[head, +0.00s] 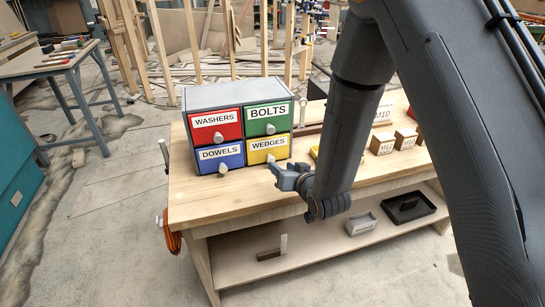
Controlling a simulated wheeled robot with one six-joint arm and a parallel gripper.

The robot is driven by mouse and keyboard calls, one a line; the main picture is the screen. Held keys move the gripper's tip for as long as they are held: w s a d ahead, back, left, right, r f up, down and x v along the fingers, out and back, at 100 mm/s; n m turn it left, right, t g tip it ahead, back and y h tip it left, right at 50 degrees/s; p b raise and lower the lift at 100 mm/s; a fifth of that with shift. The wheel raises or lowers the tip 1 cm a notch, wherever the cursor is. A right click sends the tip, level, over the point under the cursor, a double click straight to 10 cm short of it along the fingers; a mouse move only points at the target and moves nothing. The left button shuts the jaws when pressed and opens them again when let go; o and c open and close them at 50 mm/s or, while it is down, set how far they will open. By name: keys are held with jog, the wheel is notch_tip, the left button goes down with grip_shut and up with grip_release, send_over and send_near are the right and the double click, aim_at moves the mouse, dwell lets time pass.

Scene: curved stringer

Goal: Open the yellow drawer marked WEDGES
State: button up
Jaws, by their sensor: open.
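A grey drawer cabinet (235,95) stands at the left end of the wooden workbench (215,196) in the head view. The yellow drawer marked WEDGES (262,149) is its lower right drawer and sits flush in the cabinet. Its pale round knob (270,158) shows low on its front. Above it is the green BOLTS drawer (268,117). To its left is the blue DOWELS drawer (222,158), and the red WASHERS drawer (215,126) is above that. My gripper (275,176) is open and empty just below and right of the yellow knob; whether they touch is unclear.
Small labelled wooden blocks (382,145) stand on the bench right of my arm, and a yellow item (315,152) lies partly hidden behind it. The lower shelf holds a black tray (407,207) and a grey box (360,223). The bench front left is clear.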

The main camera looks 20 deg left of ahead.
aim_at(272, 160)
jog(key=shift+w+a, duration=0.15)
jog(key=shift+a, duration=0.15)
jog(key=shift+p+x, duration=1.15)
jog(key=shift+x, duration=2.45)
grip_shut()
